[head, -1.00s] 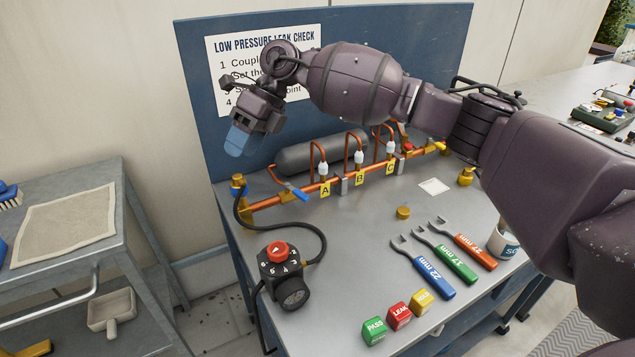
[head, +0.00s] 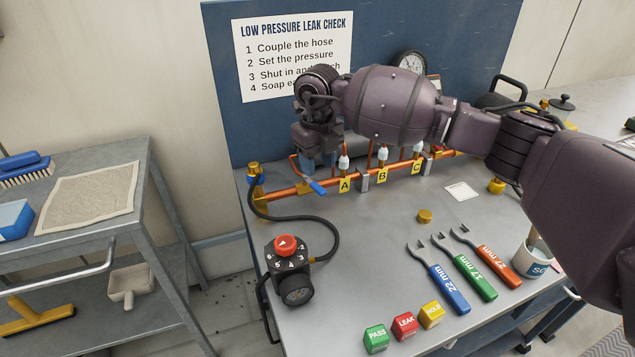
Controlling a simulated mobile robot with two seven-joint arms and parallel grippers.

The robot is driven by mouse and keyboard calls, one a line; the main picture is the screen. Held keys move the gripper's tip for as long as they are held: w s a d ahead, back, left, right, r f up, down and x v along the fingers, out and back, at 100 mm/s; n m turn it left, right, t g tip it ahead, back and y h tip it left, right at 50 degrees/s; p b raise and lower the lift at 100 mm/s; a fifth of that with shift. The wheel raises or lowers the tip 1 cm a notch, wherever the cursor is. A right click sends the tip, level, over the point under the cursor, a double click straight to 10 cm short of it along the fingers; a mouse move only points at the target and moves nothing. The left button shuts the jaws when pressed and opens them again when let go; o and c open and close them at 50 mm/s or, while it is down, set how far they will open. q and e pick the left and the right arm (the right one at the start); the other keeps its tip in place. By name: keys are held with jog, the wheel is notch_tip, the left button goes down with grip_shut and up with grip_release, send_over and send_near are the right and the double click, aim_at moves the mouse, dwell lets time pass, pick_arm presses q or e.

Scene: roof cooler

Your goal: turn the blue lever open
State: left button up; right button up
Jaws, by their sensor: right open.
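The blue lever (head: 318,187) sits at the left part of the copper pipe (head: 286,194), left of the yellow A tag. Its handle slants down to the right across the pipe front; its pivot end is partly hidden. My right gripper (head: 318,165) is open and points down just above and behind the lever, its bluish fingertips close to it. I cannot tell whether they touch the lever. My left gripper is not in view.
A black hose (head: 334,233) runs from the brass fitting at the pipe's left end to a regulator with a red knob (head: 286,245). Wrenches (head: 444,286) and coloured blocks (head: 404,325) lie at the front. White-capped branches (head: 383,154) stand right of the lever.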

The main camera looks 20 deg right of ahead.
aim_at(318, 187)
notch_tip(318, 187, down, 6)
jog(key=shift+r+b, duration=0.15)
jog(key=shift+b, duration=0.25)
grip_shut()
